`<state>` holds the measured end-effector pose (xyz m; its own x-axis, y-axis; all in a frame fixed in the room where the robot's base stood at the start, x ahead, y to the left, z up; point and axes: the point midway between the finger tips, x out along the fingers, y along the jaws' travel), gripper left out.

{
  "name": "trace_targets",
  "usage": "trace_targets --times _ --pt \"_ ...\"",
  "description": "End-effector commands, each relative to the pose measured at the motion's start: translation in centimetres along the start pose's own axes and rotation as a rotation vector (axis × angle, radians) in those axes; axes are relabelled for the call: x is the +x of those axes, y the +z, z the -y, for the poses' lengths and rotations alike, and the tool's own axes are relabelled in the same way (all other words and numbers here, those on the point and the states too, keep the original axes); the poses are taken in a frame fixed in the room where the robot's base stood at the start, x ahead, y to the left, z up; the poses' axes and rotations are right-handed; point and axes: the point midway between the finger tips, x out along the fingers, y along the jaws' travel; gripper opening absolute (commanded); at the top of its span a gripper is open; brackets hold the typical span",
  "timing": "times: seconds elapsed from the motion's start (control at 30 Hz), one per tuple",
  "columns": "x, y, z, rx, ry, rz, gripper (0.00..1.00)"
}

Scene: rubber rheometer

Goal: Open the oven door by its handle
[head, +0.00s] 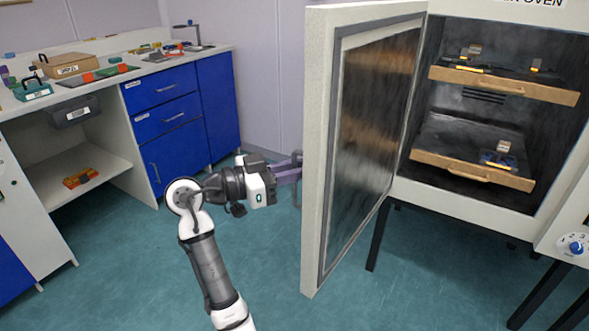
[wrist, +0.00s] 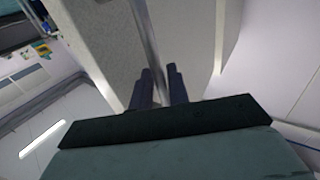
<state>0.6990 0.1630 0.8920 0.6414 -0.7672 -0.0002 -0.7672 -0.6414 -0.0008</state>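The oven door (head: 368,130) is swung wide open to the left of the oven (head: 480,110), with its dark inner panel facing right. The door handle (head: 298,195) is on the pale outer face, mostly edge-on in the head view. In the wrist view the handle (wrist: 146,35) is a grey bar running down between the two dark fingers. My gripper (head: 291,168) reaches it from the left; its fingers (wrist: 161,85) are close on either side of the bar and look shut on it. The exact contact is hard to see.
Inside the oven are two wooden trays (head: 500,86), the lower one (head: 470,172) also carrying small items. A workbench (head: 75,85) with blue drawers (head: 165,103) and several items stands at the left. The floor (head: 130,265) around my arm is clear. Dark oven legs (head: 378,235) stand right of the door.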

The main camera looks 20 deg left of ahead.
Motion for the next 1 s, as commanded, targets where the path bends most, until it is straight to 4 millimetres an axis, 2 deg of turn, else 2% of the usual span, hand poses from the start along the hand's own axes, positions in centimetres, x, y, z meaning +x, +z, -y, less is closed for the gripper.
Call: trace_targets --times 0.33,0.47,0.57,0.8,1.0 --pt "-0.1 0.0 0.0 0.001 -0.001 0.000 0.25" --pt "-1.2 0.0 0.1 0.001 -0.004 -0.002 0.25" --pt "-2.9 0.0 0.1 0.001 -0.005 -0.002 0.25" --pt "-8.5 0.0 0.1 0.000 -0.006 -0.002 0.25" --pt "-12.1 0.0 0.0 0.000 -0.003 -0.001 0.25"
